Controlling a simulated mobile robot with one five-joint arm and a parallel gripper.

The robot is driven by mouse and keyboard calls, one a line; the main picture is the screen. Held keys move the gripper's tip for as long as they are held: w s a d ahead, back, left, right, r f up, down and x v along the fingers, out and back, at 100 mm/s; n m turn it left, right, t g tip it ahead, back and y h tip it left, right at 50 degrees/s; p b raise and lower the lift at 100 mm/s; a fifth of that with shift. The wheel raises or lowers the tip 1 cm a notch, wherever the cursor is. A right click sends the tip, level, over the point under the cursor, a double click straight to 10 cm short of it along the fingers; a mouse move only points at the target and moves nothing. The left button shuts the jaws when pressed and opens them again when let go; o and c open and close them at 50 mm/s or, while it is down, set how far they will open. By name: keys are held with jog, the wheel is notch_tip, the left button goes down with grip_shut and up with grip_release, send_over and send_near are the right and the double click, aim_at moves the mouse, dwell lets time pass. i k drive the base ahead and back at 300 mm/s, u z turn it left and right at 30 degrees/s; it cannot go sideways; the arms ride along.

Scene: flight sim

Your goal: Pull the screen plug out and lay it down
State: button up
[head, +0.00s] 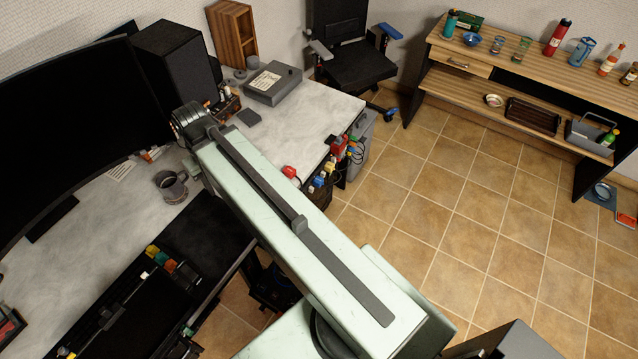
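The large dark curved screen (80,125) stands at the left on the pale desk (315,105). Small coloured pieces that look like plugs sit along the desk's right edge: a red one (289,171) on the desk top, a blue one (318,182) and a larger red one (340,146). I cannot tell which, if any, is the screen plug. My pale green arm reaches from the lower right over the desk, ending in a dark round joint near the black box. My gripper is not visible; the arm may hide it.
A grey mug (171,187), a black speaker-like box (177,66), a wooden holder (233,35) and a flat grey device (272,83) stand on the desk. An office chair (352,65) is behind. A wooden shelf table (540,65) stands at the right. The tiled floor (450,200) between is clear.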

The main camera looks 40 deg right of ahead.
aim_at(318, 181)
jog(key=z, duration=0.1)
jog(key=k, duration=0.45)
jog(key=u, duration=2.2)
jog(key=k, duration=1.85)
jog(key=z, duration=0.3)
